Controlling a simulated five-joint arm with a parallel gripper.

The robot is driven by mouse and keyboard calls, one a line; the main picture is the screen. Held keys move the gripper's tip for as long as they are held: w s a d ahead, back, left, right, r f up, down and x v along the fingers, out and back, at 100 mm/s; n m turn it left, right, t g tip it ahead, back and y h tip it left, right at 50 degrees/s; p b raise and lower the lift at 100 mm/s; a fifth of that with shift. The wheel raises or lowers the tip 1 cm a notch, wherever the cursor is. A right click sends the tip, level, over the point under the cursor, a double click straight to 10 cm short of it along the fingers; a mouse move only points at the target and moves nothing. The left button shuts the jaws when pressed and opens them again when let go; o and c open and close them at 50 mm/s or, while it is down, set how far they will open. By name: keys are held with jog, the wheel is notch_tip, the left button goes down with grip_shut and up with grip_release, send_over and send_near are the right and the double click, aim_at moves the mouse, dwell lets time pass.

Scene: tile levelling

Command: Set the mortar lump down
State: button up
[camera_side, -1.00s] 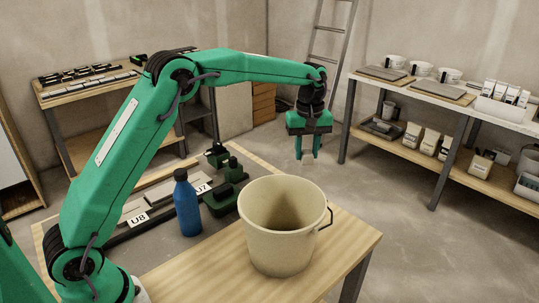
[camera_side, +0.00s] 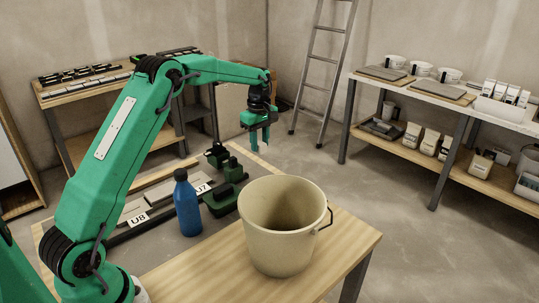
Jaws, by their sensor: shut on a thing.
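My gripper (camera_side: 258,142) is at the upper middle of the side view, pointing down over the far right edge of the worktable (camera_side: 330,256). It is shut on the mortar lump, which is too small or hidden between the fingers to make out. It hangs in the air, apart from the bucket and the green parts.
A large cream bucket (camera_side: 283,225) stands at the table's front right. A blue bottle (camera_side: 187,206) stands upright left of it. Dark green fixtures (camera_side: 226,178) and tiles with a "U8" label (camera_side: 138,219) lie behind. Shelves (camera_side: 447,105) stand at the right.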

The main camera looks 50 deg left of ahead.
jog(key=shift+f, duration=0.2)
jog(key=a+f, duration=0.2)
jog(key=a, duration=0.2)
jog(key=a+f, duration=0.2)
jog(key=a, duration=0.1)
jog(key=w+a+f, duration=0.1)
jog(key=a+f, duration=0.2)
jog(key=a, duration=0.1)
jog(key=shift+a, duration=0.3)
jog(key=shift+f, duration=2)
jog(key=shift+f, duration=0.15)
jog(key=o, duration=1)
